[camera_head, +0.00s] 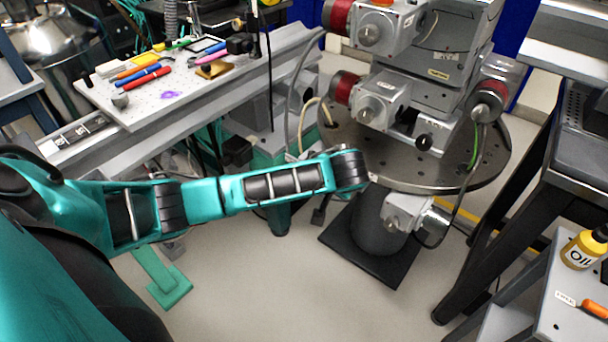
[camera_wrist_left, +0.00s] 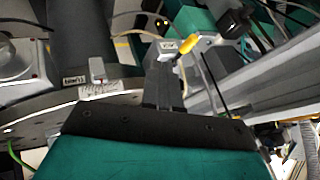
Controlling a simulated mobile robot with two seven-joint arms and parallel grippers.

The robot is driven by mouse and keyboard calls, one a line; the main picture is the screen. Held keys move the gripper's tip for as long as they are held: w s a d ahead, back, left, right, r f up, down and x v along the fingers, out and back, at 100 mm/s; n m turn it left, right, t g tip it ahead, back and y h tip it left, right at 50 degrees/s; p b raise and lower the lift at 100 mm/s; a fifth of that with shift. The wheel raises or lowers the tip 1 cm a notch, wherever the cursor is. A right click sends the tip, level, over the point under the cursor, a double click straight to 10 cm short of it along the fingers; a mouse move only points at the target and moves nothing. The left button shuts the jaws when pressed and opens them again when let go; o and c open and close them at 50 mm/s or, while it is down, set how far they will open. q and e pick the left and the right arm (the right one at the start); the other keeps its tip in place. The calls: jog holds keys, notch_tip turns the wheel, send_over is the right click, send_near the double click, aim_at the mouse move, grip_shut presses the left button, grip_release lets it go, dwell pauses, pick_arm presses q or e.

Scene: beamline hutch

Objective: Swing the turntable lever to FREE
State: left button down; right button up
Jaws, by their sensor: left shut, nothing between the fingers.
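The round turntable (camera_head: 455,178) stands on a dark pedestal in the head view, with instruments mounted on top. Its rim also shows at the left of the left wrist view (camera_wrist_left: 35,118). A small yellow-orange grip (camera_wrist_left: 187,47), possibly the lever's end, lies just beyond my left gripper (camera_wrist_left: 167,62). The fingers are shut and empty; I cannot tell whether they touch it. A small pale label (camera_wrist_left: 168,45) is beside the grip. Another label (camera_wrist_left: 74,80) is at the turntable's edge; neither reads clearly. In the head view my left wrist hides the fingers.
A perforated board (camera_head: 150,100) with pens and tools lies on the rail at upper left. A dark-legged bench (camera_head: 560,170) stands close at right. A yellow oil bottle (camera_head: 580,250) stands at lower right. A grey cable loops beside the turntable. Floor in the lower middle is clear.

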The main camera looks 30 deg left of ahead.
pick_arm(q)
jog(key=shift+f, duration=0.1)
jog(key=w+a+f+b, duration=0.4)
jog(key=a+f, duration=0.2)
jog(key=a, duration=0.2)
jog(key=shift+w+a+f+b, duration=0.25)
jog(key=shift+w+f+b, duration=0.1)
jog(key=shift+w+b, duration=0.05)
